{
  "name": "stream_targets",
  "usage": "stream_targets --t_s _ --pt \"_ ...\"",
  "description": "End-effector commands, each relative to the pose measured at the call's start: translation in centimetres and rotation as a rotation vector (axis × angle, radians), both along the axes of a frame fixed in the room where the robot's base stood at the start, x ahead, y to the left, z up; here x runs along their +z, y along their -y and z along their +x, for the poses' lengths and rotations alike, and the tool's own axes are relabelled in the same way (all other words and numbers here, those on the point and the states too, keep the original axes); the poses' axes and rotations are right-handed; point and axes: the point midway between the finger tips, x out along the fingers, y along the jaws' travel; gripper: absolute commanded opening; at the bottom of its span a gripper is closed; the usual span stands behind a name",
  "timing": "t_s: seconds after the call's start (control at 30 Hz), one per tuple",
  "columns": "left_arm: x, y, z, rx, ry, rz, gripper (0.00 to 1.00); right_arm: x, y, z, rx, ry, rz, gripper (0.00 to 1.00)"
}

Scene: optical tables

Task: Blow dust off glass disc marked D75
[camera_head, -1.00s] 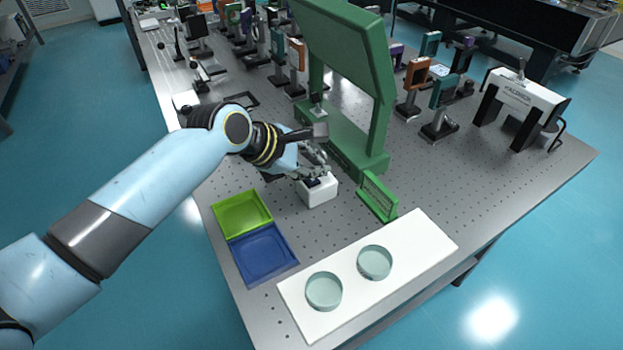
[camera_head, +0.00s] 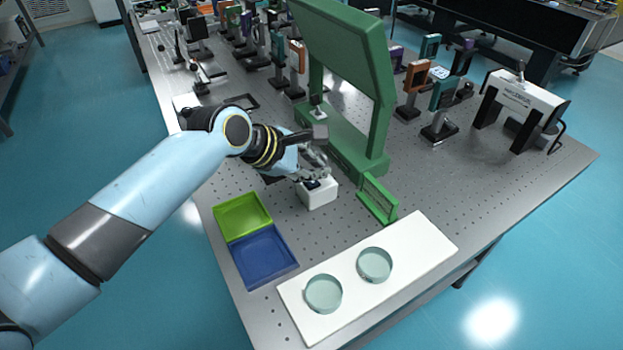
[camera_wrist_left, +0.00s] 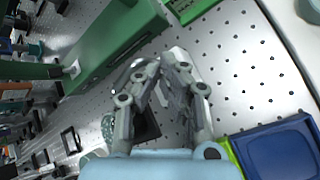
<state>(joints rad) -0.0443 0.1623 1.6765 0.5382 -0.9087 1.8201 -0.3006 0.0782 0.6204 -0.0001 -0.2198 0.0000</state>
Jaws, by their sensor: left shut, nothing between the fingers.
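Two round pale-green glass discs lie on a white mat (camera_head: 425,238) at the table's front, one nearer (camera_head: 323,293) and one farther right (camera_head: 374,264). I cannot read a D75 mark on either. My left gripper (camera_head: 322,174) is shut and empty, just above a small white block (camera_head: 319,195) with a dark top. In the left wrist view its fingers (camera_wrist_left: 166,66) come together in front of the block, hiding much of it. I cannot tell whether the fingertips touch the block. My right gripper is not in view.
A green tray (camera_head: 226,230) and a blue tray (camera_head: 245,281) stand left of the mat. A tall green frame (camera_head: 378,80) rises behind the white block, with a low green rack (camera_head: 378,200) beside it. Several optics mounts crowd the back of the table.

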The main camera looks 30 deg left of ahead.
Motion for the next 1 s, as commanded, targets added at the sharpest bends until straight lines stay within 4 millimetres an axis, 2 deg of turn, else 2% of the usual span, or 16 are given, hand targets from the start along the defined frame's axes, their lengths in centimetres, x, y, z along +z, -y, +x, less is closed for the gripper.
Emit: stream_targets --t_s 1.0 --pt "-1.0 0.0 0.0 0.000 0.000 0.000 0.00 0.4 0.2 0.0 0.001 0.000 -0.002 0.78"
